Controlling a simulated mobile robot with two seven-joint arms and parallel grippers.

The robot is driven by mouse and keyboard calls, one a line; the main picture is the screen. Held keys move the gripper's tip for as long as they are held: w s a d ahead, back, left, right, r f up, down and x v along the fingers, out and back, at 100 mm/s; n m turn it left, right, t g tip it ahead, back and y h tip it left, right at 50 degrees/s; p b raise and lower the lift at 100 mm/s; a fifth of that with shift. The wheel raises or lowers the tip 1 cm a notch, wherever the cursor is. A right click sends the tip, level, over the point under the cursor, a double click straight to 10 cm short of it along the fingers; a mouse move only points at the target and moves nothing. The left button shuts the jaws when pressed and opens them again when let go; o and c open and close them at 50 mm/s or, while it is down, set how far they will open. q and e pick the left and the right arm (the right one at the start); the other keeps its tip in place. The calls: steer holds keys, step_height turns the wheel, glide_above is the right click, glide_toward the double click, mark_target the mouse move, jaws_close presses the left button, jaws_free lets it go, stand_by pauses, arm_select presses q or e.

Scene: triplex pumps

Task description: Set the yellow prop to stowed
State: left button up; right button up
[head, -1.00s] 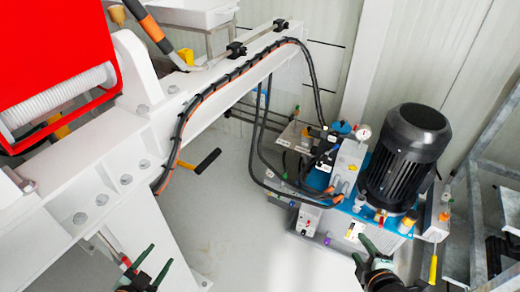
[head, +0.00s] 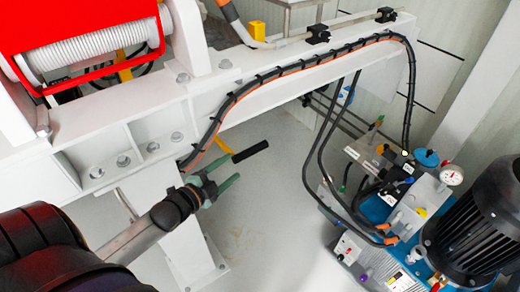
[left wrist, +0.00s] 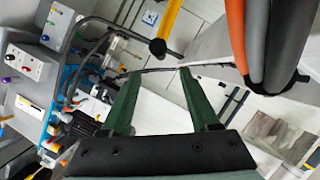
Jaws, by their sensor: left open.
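A yellow bar with a black grip (head: 250,151) sticks out below the white beam in the head view; I take it as the yellow prop. My left gripper (head: 213,184) is open and empty, just below and left of that grip in the picture, apart from it. In the left wrist view, the open green fingers (left wrist: 157,75) have nothing between them. A yellow bar (left wrist: 167,22) with a thicker end comes down from the top there, beyond the fingertips. I cannot tell whether it is the same bar. My right gripper is out of view.
The white beam (head: 270,95) carries black and orange hoses. A red-framed winch (head: 85,58) stands at upper left. The pump unit with a black motor (head: 485,225) stands at right, with hoses looping towards it. Grey floor (head: 270,215) lies clear between.

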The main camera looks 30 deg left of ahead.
mark_target(247, 156)
arm_select(q)
steer(key=b+x, duration=0.2)
steer(key=x, duration=0.9)
steer(key=shift+w+f, duration=0.1)
steer(key=shift+w, duration=0.2)
jaws_close()
stand_by(1.0)
